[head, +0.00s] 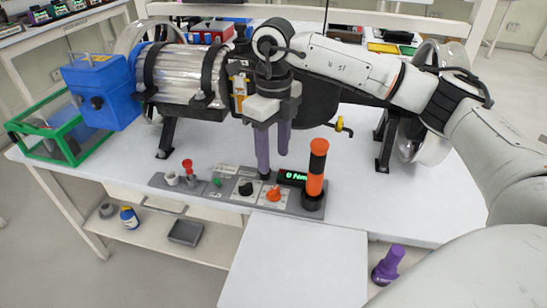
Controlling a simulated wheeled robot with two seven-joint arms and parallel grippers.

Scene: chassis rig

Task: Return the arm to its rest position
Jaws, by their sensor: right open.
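My right arm (345,68) reaches in from the right, across the top of the rig. My right gripper (273,162) points down with its two purple fingers apart and nothing between them. It is above the back edge of the control panel (226,190), just behind the black knob and orange knob (274,193). One fingertip is close to the panel; I cannot tell if it touches. The green-lit display (292,177) is right of the fingers. My left gripper is not in view.
An orange-and-black post (316,172) stands close right of the gripper. Behind are the metal cylinder (187,73), with a blue box (102,88) at its left end. A green-framed case (58,130) sits far left. A purple-and-black object (388,264) is low at right. The white tabletop (400,205) is clear at right.

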